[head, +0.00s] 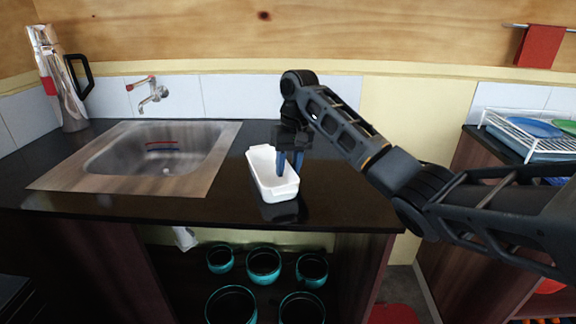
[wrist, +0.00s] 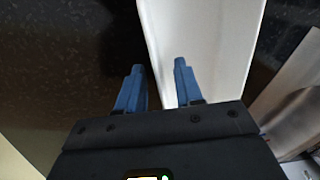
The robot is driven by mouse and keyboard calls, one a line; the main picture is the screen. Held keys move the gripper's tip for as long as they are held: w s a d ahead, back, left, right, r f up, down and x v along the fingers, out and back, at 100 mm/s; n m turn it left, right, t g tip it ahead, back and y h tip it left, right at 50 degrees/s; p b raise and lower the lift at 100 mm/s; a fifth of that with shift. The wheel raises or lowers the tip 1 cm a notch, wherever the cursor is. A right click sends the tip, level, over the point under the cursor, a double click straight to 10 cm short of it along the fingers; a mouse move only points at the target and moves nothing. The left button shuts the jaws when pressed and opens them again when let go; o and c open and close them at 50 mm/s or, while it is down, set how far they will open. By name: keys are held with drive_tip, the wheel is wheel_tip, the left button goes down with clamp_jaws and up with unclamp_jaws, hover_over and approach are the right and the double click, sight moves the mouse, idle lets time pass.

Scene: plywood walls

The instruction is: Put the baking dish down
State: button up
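The white baking dish (head: 262,172) is on the dark counter (head: 345,200), right of the sink, and looks upright. My gripper (head: 288,173) is over its right side with blue fingers pointing down. In the wrist view, the dish (wrist: 208,38) fills the upper middle. There my gripper (wrist: 159,66) straddles the dish's wall, one finger outside and one over the inside. The fingers are apart, with a dark gap between the left finger and the wall. The fingers hide part of the dish's rim.
A metal sink (head: 165,150) with a tap (head: 153,95) lies to the left, and a tall metal jug (head: 62,85) stands behind it. Several teal pots (head: 263,264) sit on the shelf below. A white dish rack (head: 530,140) is at the right. The counter's front edge is close to the dish.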

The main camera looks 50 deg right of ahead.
wheel_tip(320, 180, up, 12)
drive_tip(key=d+p, duration=0.1)
drive_tip(key=p, duration=0.1)
drive_tip(key=shift+s+d+r+p, duration=0.15)
drive_tip(key=shift+s+p, duration=0.2)
drive_tip(key=shift+s, duration=0.05)
idle(0.6)
